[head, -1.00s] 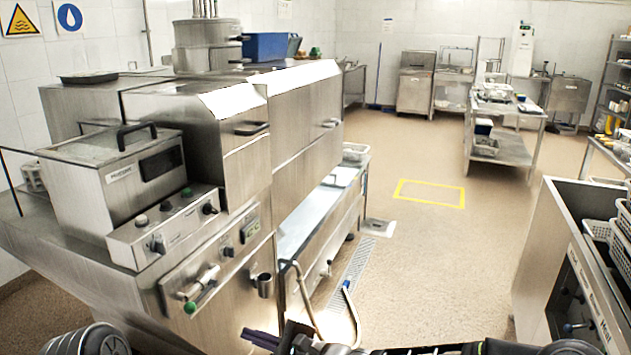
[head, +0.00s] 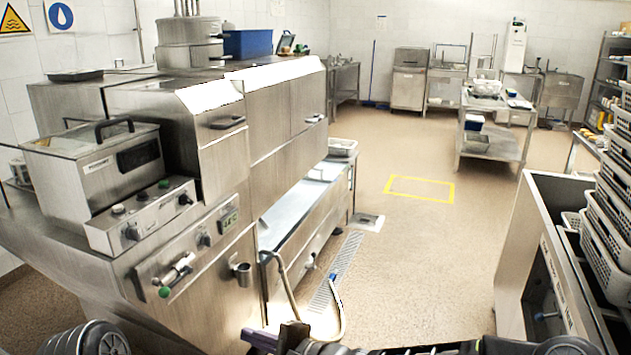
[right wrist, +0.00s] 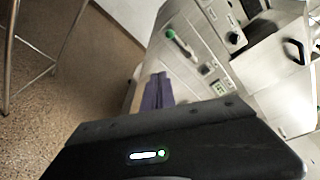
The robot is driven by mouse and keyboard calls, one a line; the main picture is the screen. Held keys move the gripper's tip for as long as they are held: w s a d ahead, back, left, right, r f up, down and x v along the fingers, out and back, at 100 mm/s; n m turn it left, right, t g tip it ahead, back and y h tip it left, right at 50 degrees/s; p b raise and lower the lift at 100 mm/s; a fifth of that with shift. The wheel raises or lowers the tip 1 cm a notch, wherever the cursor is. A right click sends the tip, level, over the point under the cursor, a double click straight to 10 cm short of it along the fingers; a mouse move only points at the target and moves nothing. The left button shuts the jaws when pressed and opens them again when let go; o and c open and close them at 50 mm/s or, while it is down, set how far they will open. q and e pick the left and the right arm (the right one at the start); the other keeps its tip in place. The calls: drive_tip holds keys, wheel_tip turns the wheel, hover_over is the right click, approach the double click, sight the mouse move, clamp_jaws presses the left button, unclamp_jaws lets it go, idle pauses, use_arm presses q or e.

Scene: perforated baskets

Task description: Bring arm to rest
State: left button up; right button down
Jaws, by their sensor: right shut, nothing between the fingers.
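My right gripper (head: 258,339) shows at the bottom edge of the head view, with its purple fingers pointing left and my dark arm running off to the right. In the right wrist view its purple fingers (right wrist: 156,92) lie together, shut with nothing between them. The gripper is in front of the steel machine and appears apart from it, though the exact gap cannot be told. My left gripper is not in view; only a dark ribbed part of my body shows at the lower left.
A large steel dishwashing machine (head: 170,240) fills the left. A hose (head: 290,290) hangs at its front. Perforated baskets (head: 605,215) are stacked at the right by a steel counter (head: 515,250). A steel trolley table (head: 497,140) stands further back. The floor around the yellow outline (head: 420,199) is clear.

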drive_tip(key=s+d+f+n+g+h, duration=0.2)
drive_tip(key=s+d+f+n, duration=0.15)
drive_tip(key=s+f, duration=0.5)
drive_tip(key=s+d+f+n+g+h, duration=0.1)
drive_tip(key=s+d+f+n+h, duration=0.3)
drive_tip(key=f, duration=0.7)
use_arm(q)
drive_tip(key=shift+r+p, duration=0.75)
use_arm(e)
drive_tip(key=s+d+f+n+g+h, duration=0.1)
drive_tip(key=s+d+f, duration=0.3)
drive_tip(key=s, duration=0.5)
drive_tip(key=s+d+f+n+g+h, duration=0.1)
drive_tip(key=s+d+f+g+h, duration=0.2)
drive_tip(key=s+d, duration=0.6)
wheel_tip(320, 180, down, 2)
drive_tip(key=shift+s+f+n, duration=0.15)
drive_tip(key=shift+n, duration=0.2)
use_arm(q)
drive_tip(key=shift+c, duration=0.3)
use_arm(e)
drive_tip(key=shift+d, duration=0.1)
